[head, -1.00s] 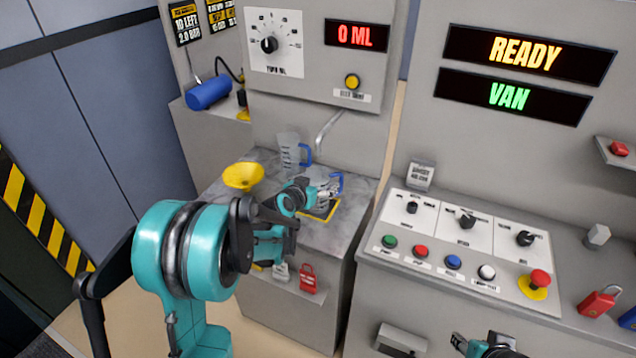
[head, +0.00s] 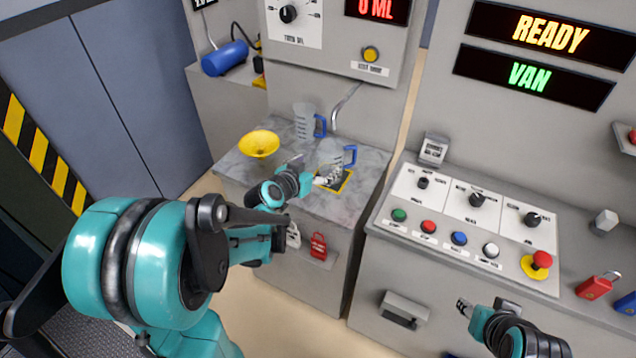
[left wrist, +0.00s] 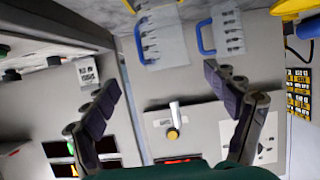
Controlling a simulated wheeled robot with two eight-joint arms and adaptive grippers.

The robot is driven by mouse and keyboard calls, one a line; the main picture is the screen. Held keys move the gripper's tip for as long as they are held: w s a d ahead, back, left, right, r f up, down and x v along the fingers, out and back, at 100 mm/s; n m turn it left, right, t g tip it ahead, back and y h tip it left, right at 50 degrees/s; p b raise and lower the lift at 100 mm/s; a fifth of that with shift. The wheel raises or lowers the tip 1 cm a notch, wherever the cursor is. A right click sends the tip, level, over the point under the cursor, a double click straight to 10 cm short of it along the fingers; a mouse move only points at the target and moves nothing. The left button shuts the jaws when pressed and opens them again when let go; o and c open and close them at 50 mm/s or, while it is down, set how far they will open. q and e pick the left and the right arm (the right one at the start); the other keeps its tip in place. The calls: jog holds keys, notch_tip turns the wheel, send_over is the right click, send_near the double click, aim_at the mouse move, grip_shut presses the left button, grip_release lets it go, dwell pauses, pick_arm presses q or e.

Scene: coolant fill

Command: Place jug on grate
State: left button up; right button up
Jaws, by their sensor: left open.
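A clear jug with a blue handle (head: 331,153) stands upright over the grate under the spout. The grate (head: 347,182) has a yellow border, and my gripper partly hides it and the jug's base. My left gripper (head: 324,180) is open just in front of this jug, with nothing between its fingers. In the left wrist view the open fingers (left wrist: 160,82) frame empty space, and the jug (left wrist: 164,40) is beyond them. My right gripper (head: 464,307) is low over the control panel side; its finger state is unclear.
A second clear jug (head: 304,121) with a blue handle stands behind on the grey counter (head: 345,209). A yellow funnel (head: 259,144) is at the counter's left. A metal spout (head: 346,105) hangs above the jugs. The control panel (head: 452,232) stands to the right.

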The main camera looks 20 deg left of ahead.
pick_arm(q)
jog(key=s+d+r+g, duration=0.1)
jog(key=s+d+g, duration=0.3)
jog(key=s+d, duration=0.65)
jog(key=s+f+n+g+y, duration=0.1)
jog(key=s+g, duration=0.1)
jog(key=s, duration=1.1)
jog(key=shift+s+a+f, duration=0.25)
jog(key=shift+a+f, duration=0.1)
jog(key=shift+a, duration=0.1)
dwell(0.4)
